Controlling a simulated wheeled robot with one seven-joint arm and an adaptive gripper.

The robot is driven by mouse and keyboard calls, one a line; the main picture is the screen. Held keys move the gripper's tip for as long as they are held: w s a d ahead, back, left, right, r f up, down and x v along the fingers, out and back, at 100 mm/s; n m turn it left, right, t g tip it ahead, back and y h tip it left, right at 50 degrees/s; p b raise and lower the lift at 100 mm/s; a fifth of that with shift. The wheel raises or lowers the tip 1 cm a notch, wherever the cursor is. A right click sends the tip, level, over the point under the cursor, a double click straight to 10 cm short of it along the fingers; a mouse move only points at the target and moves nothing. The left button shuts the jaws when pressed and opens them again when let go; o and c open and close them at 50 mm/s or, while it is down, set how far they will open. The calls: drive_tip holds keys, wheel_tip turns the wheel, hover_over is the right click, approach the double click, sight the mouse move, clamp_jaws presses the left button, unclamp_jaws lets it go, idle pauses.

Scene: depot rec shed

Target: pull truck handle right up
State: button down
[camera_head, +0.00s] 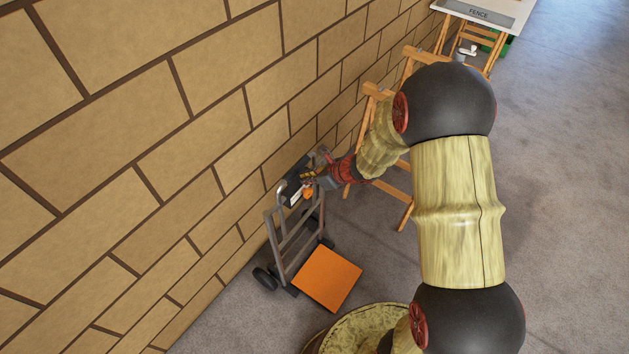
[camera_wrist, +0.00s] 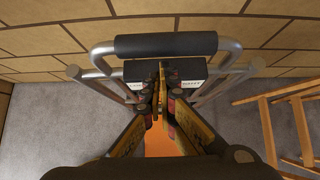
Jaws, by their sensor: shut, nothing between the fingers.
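The hand truck (camera_head: 283,245) stands upright beside the brick wall, with a grey tube frame and an orange toe plate (camera_head: 328,277). Its handle (camera_head: 281,192) is a bent silver tube. In the wrist view the handle's black grip (camera_wrist: 165,45) lies level across the top. My gripper (camera_head: 307,177) is at the top of the truck. In the wrist view my gripper (camera_wrist: 166,75) is shut and empty, its fingertips just below the grip in the picture, not around it. A dark crosspiece with pale labels (camera_wrist: 196,73) shows behind the fingers. Whether the fingertips touch it I cannot tell.
The brick wall (camera_head: 150,150) runs close along the truck's left and back. Wooden trestles (camera_head: 408,215) stand to the right, partly hidden by my arm. A table with a FENCE sign (camera_head: 478,13) is at the back. Grey floor (camera_head: 570,180) is open at right.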

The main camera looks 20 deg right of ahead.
drive_tip(key=shift+x, duration=0.75)
drive_tip(key=shift+r, duration=0.1)
wheel_tip(320, 180, up, 20)
drive_tip(key=p, duration=1.4)
drive_tip(key=shift+r+p, duration=0.25)
drive_tip(key=shift+p, duration=0.15)
